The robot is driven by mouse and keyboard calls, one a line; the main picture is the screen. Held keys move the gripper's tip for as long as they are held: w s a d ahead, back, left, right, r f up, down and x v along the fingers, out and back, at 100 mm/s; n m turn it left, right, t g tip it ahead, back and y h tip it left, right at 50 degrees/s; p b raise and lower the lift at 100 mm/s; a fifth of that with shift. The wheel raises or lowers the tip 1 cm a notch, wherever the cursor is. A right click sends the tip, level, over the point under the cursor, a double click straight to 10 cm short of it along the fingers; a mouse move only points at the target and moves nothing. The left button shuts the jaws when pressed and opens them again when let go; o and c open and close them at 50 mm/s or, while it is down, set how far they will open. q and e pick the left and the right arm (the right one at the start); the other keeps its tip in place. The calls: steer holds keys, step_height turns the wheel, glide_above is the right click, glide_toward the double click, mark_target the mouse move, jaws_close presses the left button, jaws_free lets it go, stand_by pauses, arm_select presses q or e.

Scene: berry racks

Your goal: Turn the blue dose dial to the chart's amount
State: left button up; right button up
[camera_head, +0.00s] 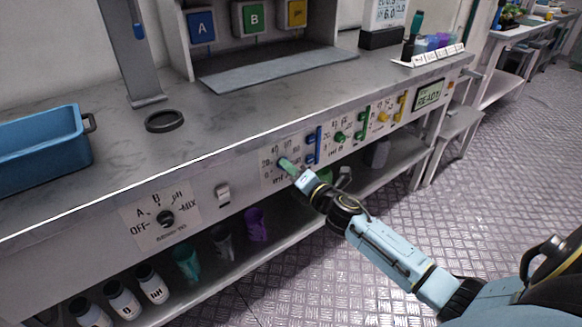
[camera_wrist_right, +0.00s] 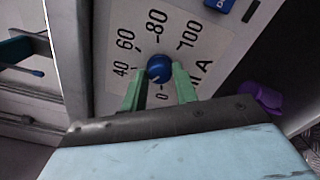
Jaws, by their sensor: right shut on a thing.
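The blue dose dial (camera_wrist_right: 159,67) shows in the right wrist view on a white plate marked 0, 40, 60, 80 and 100. The green fingers of my right gripper (camera_wrist_right: 160,84) are shut on its sides. A small pale line shows on the dial's lower part, but I cannot read its setting surely. In the head view my right gripper (camera_head: 286,165) reaches the bench's front panel, and its fingers mostly hide the dial. A white chart-like sign (camera_head: 391,13) stands at the back of the bench, its text only partly readable. My left gripper is not in view.
A black selector knob (camera_head: 166,218) and a switch (camera_head: 223,194) are to the left. Bottles and cups stand on the shelf below.

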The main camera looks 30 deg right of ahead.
arm_select(q)
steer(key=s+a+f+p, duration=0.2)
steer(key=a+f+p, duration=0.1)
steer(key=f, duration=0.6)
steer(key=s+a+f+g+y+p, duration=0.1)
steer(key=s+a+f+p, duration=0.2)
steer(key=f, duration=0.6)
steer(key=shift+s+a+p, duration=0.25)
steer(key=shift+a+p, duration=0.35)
steer(key=shift+p, duration=0.25)
arm_select(e)
steer(key=shift+m, duration=7.7)
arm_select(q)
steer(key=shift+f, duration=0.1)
arm_select(e)
steer(key=o, duration=1)
steer(key=shift+c, duration=0.2)
steer(key=shift+s, duration=0.1)
